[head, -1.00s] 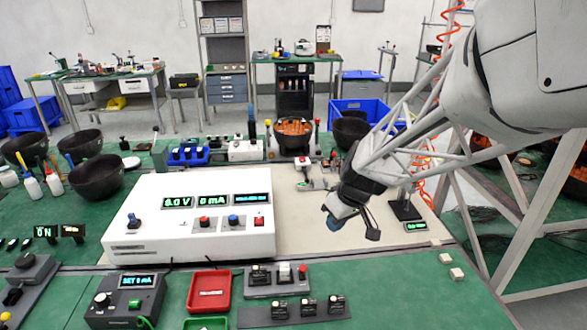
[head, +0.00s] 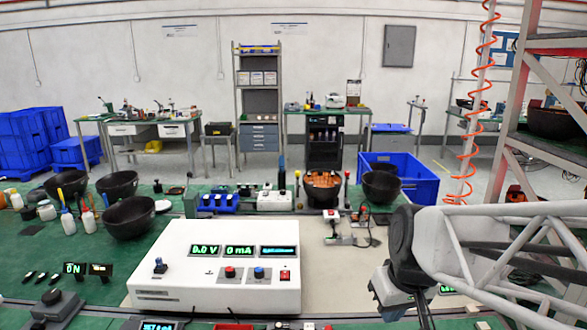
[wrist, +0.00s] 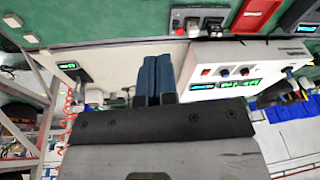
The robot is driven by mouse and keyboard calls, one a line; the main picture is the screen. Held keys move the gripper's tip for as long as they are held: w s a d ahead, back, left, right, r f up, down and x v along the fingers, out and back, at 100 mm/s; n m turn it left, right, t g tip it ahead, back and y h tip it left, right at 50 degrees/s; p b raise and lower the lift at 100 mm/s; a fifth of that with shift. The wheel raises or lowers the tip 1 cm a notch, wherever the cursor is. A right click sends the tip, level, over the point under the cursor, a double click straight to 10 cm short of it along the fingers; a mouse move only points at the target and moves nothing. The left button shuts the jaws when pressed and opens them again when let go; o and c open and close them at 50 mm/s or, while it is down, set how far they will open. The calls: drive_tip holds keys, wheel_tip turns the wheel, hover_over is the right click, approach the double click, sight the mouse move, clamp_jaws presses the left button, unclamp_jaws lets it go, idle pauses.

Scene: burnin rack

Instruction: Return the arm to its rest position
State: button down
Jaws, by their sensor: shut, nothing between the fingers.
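My gripper shows in the wrist view (wrist: 151,80), its two blue fingers side by side and shut with nothing held. In the head view only part of the gripper (head: 423,312) shows at the lower right, cut by the bottom edge. It is to the right of the white power supply (head: 215,265), apart from it. The supply's displays read 0.0 V and 0 mA. In the wrist view the supply (wrist: 238,68) lies to the right of the fingers. My fingertips touch nothing that I can make out.
Black bowls (head: 128,215) and bottles stand on the green bench at left. A bowl of orange-brown contents (head: 322,188) stands behind the pale mat. A blue crate (head: 412,187) is farther back. A metal frame (head: 520,150) with a coiled red hose rises at right.

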drive_tip(key=s+d+r+m+h, duration=0.1)
drive_tip(key=s+m, duration=0.1)
drive_tip(key=s, duration=0.7)
drive_tip(key=shift+d+r+m, duration=0.15)
drive_tip(key=shift+r+m, duration=0.15)
